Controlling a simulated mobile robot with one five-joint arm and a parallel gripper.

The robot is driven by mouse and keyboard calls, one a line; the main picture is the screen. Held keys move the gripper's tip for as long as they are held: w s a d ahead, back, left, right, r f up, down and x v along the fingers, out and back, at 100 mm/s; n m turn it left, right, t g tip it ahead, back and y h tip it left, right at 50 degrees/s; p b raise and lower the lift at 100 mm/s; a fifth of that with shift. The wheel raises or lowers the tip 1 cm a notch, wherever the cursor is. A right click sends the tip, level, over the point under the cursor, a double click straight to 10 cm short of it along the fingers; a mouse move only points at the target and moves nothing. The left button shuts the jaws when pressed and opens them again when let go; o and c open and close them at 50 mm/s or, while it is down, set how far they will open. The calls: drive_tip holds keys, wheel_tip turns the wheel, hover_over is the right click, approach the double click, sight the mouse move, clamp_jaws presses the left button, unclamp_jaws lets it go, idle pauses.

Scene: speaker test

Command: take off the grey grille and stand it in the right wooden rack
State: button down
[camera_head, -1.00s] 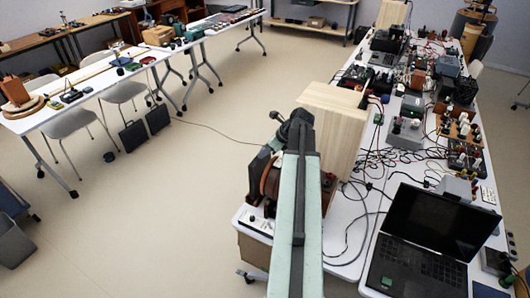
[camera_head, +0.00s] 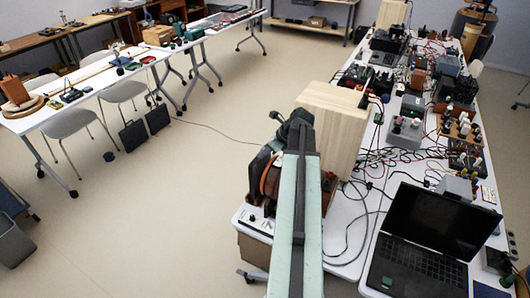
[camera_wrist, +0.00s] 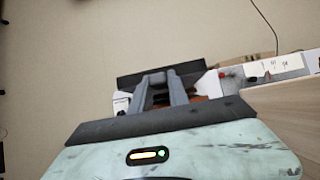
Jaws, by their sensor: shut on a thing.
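My gripper (camera_wrist: 161,77) points away from the wrist camera, its two grey fingers closing on a dark flat panel seen nearly edge-on. This looks like the grey grille (camera_wrist: 132,80), which sticks out on both sides of the fingers. In the head view, my arm hides most of the gripper and its load. Brown wooden rack parts (camera_head: 267,183) show just left of my arm, at the near left end of the right table. Brown bits also show under the gripper in the wrist view. I cannot tell whether the grille touches a rack, or which one.
A pale wooden speaker box (camera_head: 335,120) stands just behind and right of the gripper. A white device with knobs (camera_head: 256,219) lies at the table's near left edge. An open laptop (camera_head: 425,240), cables and several instruments crowd the right table.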

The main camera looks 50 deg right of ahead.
drive_tip(key=shift+f+b, duration=0.4)
drive_tip(key=c, duration=1.2)
unclamp_jaws()
